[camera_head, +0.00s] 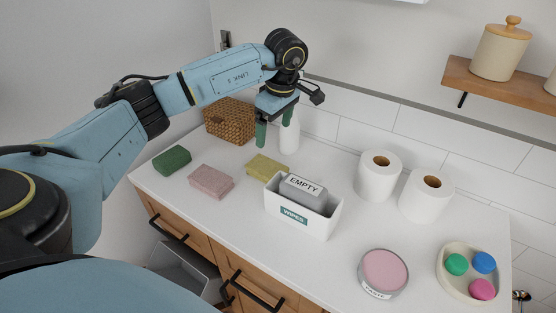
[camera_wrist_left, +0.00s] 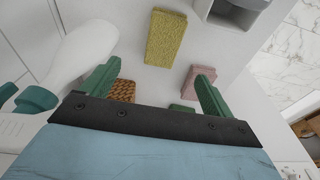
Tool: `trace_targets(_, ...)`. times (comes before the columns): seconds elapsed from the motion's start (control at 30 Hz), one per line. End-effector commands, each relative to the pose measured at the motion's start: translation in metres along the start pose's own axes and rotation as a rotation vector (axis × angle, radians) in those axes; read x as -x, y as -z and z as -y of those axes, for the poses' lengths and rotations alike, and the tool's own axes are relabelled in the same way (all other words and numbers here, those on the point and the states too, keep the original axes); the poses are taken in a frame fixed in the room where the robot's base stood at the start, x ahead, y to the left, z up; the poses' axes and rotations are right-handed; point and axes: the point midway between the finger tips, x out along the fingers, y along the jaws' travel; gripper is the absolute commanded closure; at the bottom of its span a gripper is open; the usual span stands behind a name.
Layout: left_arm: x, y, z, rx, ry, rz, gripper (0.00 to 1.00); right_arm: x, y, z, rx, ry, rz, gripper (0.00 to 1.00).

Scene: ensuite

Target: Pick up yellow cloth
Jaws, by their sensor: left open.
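The yellow cloth (camera_head: 268,167) is a folded block lying flat on the white counter, behind the white wipes box. It also shows in the left wrist view (camera_wrist_left: 166,38), beyond the fingertips and clear of them. My left gripper (camera_head: 273,136) is open and empty, above the counter beside the white bottle and higher than the cloth. Its two green fingers show in the left wrist view (camera_wrist_left: 158,80). A pink cloth (camera_head: 211,181) and a green cloth (camera_head: 172,160) lie to the left of the yellow one. My right gripper is not in view.
The wipes box (camera_head: 290,222) holds a grey block labelled EMPTY, close to the yellow cloth. A white bottle (camera_head: 289,138) and a wicker basket (camera_head: 229,121) stand behind.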

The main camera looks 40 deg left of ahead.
Motion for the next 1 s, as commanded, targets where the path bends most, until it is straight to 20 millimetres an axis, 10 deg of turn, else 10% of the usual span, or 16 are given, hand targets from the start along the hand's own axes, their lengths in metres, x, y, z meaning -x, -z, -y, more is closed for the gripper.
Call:
trace_targets(0.27, -0.054, 0.000, 0.001, 0.000, 0.004, 0.000, 0.13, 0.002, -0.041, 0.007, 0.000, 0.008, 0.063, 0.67)
trace_targets(1.0, -0.123, -0.001, 0.003, 0.000, 0.000, 0.001, 0.13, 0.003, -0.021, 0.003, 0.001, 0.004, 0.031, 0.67)
